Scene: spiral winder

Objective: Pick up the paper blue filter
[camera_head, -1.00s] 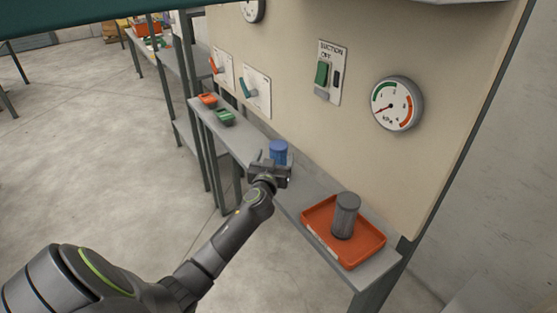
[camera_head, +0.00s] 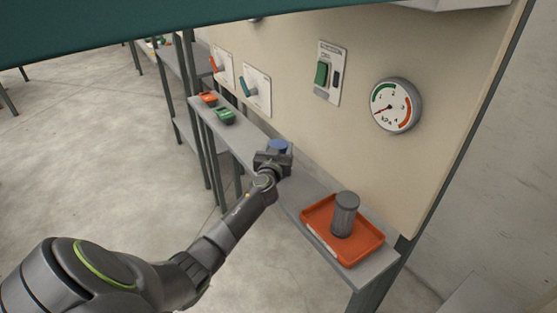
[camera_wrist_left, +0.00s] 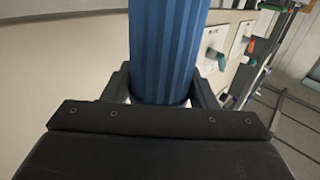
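The blue filter (camera_head: 278,146) is a ribbed blue cylinder upright on the narrow grey shelf, with only its upper part showing above my gripper. My left gripper (camera_head: 272,162) is at the filter, and its body hides the lower part in the head view. In the left wrist view the filter (camera_wrist_left: 165,50) stands between the two fingers (camera_wrist_left: 163,88), one on each side. The fingers lie close to its sides, with small light gaps near the base. Whether they press on it I cannot tell. My right gripper is not in view.
An orange tray (camera_head: 319,245) with a grey ribbed cylinder (camera_head: 345,214) sits at the shelf's near end. A beige panel (camera_head: 300,110) with a gauge (camera_head: 396,105) and switches rises behind the shelf.

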